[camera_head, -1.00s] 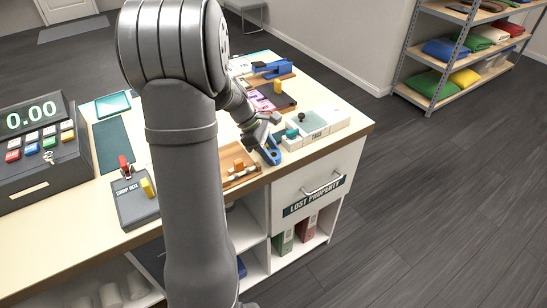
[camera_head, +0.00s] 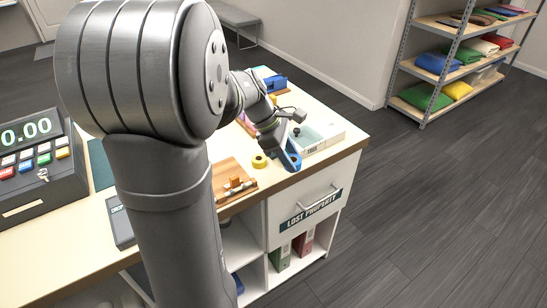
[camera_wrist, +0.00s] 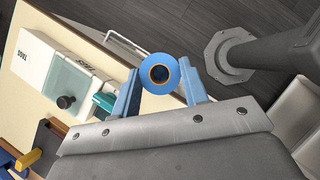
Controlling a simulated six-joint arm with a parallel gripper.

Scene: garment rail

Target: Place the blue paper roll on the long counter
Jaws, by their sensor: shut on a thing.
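The blue paper roll (camera_wrist: 146,79) shows in the wrist view as a blue ring with a brown core and a dark hole. It sits between the two blue fingers of my gripper (camera_wrist: 160,85), which is shut on it. In the head view my gripper (camera_head: 288,158) is low over the front edge of the counter, near its right end. There I cannot clearly tell the roll from the blue fingers. The long counter (camera_head: 55,243) has a cream top, which also shows in the wrist view (camera_wrist: 92,12).
A yellow roll (camera_head: 259,161) and a wooden tray (camera_head: 232,176) lie left of my gripper. A white box labelled TAGS (camera_head: 322,137) stands just right of and behind it. A drawer marked LOST PROPERTY (camera_head: 312,205) is below. The cash register (camera_head: 38,165) stands far left.

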